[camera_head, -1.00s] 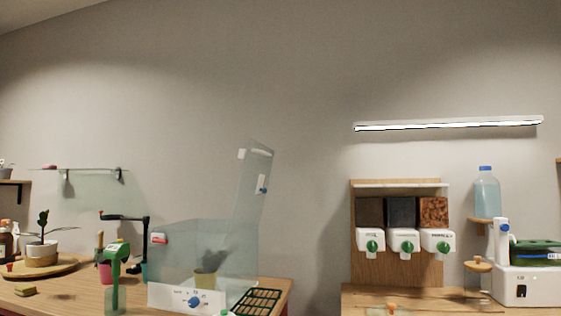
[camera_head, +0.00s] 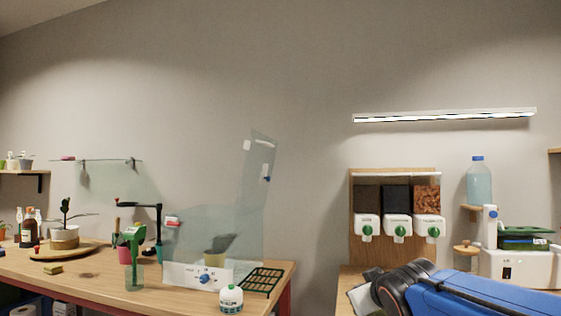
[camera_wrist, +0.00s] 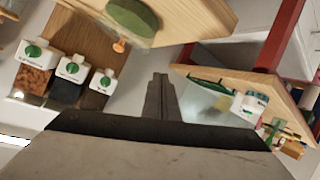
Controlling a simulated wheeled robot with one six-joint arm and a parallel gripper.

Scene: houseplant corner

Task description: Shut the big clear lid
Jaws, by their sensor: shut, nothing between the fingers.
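The big clear lid (camera_head: 258,185) stands raised and open, tilted up at the right rear of a clear box (camera_head: 215,240). The box has a white front panel with another blue knob and holds a pot with a plant. In the wrist view the clear box (camera_wrist: 205,103) appears right of the fingers; the lid is hard to make out there. My gripper (camera_wrist: 160,80) is shut and empty, apart from the box and lid. In the head view my arm is at the lower right and the fingertips cannot be made out.
Dispensers (camera_head: 398,228) stand to the right, past a gap between tables.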

